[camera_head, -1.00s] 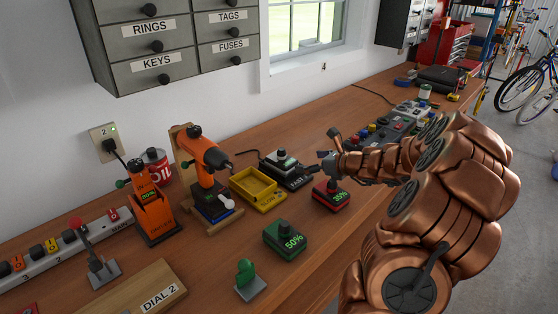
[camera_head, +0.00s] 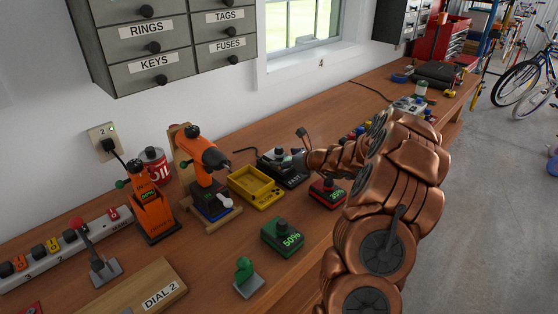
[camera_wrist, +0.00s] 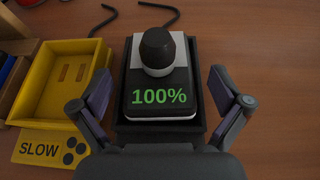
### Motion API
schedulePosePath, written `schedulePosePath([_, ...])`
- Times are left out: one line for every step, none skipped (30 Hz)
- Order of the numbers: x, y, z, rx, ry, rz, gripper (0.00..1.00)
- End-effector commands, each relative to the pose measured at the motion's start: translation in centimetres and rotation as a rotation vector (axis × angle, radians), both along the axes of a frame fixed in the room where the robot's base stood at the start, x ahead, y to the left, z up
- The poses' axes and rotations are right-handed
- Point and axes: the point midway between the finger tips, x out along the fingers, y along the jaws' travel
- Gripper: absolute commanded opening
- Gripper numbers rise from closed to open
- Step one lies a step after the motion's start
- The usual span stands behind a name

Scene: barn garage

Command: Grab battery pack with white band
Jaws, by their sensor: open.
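The battery pack with the white band (camera_wrist: 160,97) is black, with a green 100% readout and a dark round knob on top. It sits in the black FAST charger (camera_head: 294,178), whose dark rim frames it in the wrist view. My gripper (camera_wrist: 162,84) is open and empty above the pack, with one finger to each side of it. I cannot tell whether either finger touches it. In the head view my wrist partly covers the charger and pack.
The empty yellow SLOW charger (camera_wrist: 40,82) stands just left of the pack. A red 35% pack (camera_head: 328,192) and a green 50% pack (camera_head: 283,237) stand on the bench nearer the front. An orange drill (camera_head: 207,152) stands at left.

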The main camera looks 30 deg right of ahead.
Motion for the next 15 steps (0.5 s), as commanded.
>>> schedulePosePath([0.17, 0.09, -0.07, 0.0, 0.0, 0.001, 1.0])
schedulePosePath([0.23, 0.1, -0.1, 0.0, 0.0, 0.001, 1.0])
schedulePosePath([0.26, 0.11, -0.13, 0.0, 0.0, 0.0, 1.0])
schedulePosePath([0.26, 0.11, -0.13, 0.0, 0.0, 0.001, 1.0])
schedulePosePath([0.26, 0.11, -0.14, 0.0, 0.0, 0.0, 1.0])
schedulePosePath([0.25, 0.11, -0.14, 0.0, 0.0, 0.0, 1.0])
schedulePosePath([0.24, 0.11, -0.15, 0.0, 0.0, 0.001, 1.0])
schedulePosePath([0.23, 0.11, -0.15, 0.0, 0.0, 0.001, 1.0])
schedulePosePath([0.23, 0.1, -0.15, 0.0, 0.0, 0.001, 0.97])
schedulePosePath([0.23, 0.11, -0.16, 0.001, 0.0, 0.001, 0.94])
schedulePosePath([0.23, 0.11, -0.16, 0.001, 0.0, 0.001, 0.91])
schedulePosePath([0.22, 0.11, -0.15, 0.001, 0.0, 0.001, 0.86])
schedulePosePath([0.22, 0.12, -0.15, 0.001, 0.0, 0.001, 0.83])
schedulePosePath([0.21, 0.11, -0.16, 0.001, 0.0, 0.001, 0.8])
schedulePosePath([0.21, 0.11, -0.16, 0.001, 0.0, 0.001, 0.76])
